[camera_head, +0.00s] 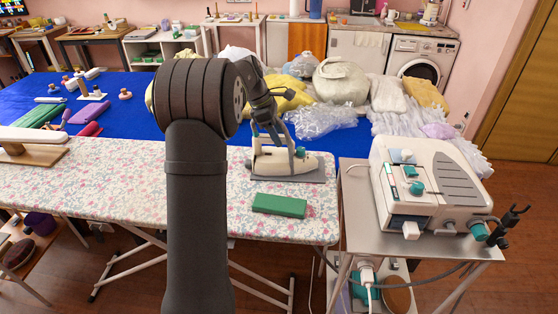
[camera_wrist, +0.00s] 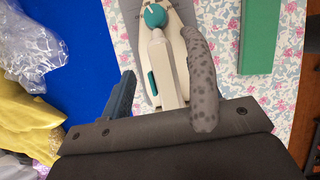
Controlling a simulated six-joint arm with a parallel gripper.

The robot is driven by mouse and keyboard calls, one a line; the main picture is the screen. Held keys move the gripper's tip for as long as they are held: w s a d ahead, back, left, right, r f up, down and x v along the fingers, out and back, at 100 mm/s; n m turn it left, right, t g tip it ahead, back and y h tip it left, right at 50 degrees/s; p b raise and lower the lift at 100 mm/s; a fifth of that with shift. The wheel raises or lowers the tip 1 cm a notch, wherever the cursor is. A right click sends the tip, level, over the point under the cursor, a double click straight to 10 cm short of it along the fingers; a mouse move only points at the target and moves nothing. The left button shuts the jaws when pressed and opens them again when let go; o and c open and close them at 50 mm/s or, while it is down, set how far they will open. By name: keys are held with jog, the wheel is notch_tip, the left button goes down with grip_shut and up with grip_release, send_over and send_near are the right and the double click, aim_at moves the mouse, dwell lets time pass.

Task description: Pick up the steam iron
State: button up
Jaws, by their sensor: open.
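The steam iron (camera_head: 306,163) is white with teal parts and sits on a grey rest pad (camera_head: 290,178) at the right part of the ironing board. My gripper (camera_head: 273,142) is at the iron from above and partly hides it in the head view. In the wrist view the iron's white handle (camera_wrist: 166,75) and teal dial (camera_wrist: 155,15) show. The two fingers of my gripper (camera_wrist: 160,55) are open, one on each side of the handle. I cannot tell whether either finger touches it.
A green block (camera_head: 279,205) lies on the floral ironing board (camera_head: 110,190) in front of the iron. A white steam station (camera_head: 425,185) stands on a metal cart to the right. Behind are a blue table, clear plastic wrap (camera_head: 325,120) and yellow and white cloth bundles.

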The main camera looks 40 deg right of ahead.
aim_at(286, 149)
jog(key=x, duration=0.4)
jog(key=shift+a+f, duration=0.15)
jog(key=shift+f, duration=0.1)
jog(key=shift+c, duration=0.5)
grip_shut()
jog(key=shift+r, duration=0.1)
dwell(0.6)
